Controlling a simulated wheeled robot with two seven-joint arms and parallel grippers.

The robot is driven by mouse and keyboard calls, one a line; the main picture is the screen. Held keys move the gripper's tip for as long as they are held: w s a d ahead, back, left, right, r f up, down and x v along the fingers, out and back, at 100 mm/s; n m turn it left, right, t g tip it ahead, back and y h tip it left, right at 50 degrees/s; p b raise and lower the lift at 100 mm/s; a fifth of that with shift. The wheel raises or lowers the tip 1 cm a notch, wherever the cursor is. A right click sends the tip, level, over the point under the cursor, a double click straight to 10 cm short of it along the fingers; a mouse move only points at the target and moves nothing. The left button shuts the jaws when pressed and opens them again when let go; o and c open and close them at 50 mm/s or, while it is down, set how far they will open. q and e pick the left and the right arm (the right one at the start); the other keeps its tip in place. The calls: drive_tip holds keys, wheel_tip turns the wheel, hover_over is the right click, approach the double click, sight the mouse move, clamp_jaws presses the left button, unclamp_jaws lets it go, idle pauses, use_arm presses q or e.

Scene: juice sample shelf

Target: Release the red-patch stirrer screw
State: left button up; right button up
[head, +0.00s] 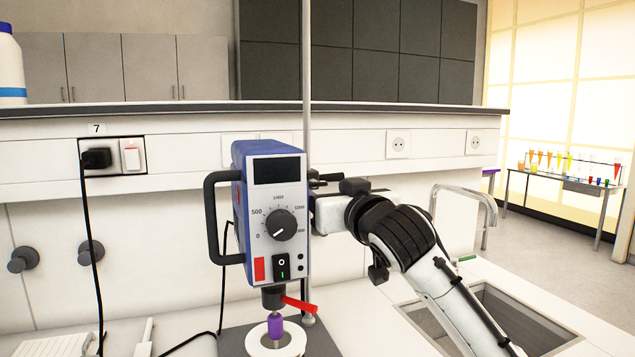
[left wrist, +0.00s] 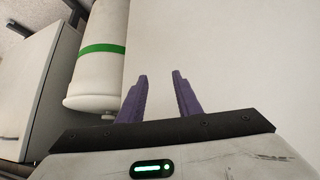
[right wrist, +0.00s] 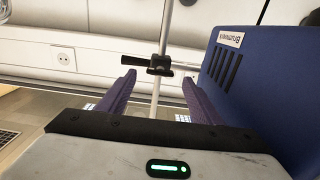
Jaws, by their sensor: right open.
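The blue stirrer (head: 270,215) with a red patch (head: 259,268) on its front stands upright at the metal rod (head: 306,80). In the right wrist view its blue side (right wrist: 262,90) fills the right. A black clamp with a screw handle (right wrist: 135,60) sits on the rod; black parts also show beside the stirrer in the head view (head: 325,178). My right gripper (right wrist: 158,77) is open and empty, its fingers pointing toward the clamp and rod; contact cannot be told. The stirrer hides its fingertips in the head view. My left gripper (left wrist: 160,75) is open and empty.
A red lever (head: 300,304) and purple piece (head: 276,326) sit below the stirrer, above a white ring-shaped vessel (head: 257,346). A sink (head: 500,315) lies right. A black cable (head: 90,220) hangs left. A white cylinder with a green band (left wrist: 97,60) is beside my left gripper.

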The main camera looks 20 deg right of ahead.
sight(317, 186)
drive_tip(key=shift+w+a+p, duration=0.1)
drive_tip(key=shift+w+p, duration=0.25)
drive_tip(key=shift+w, duration=1.8)
drive_tip(key=c, duration=1.1)
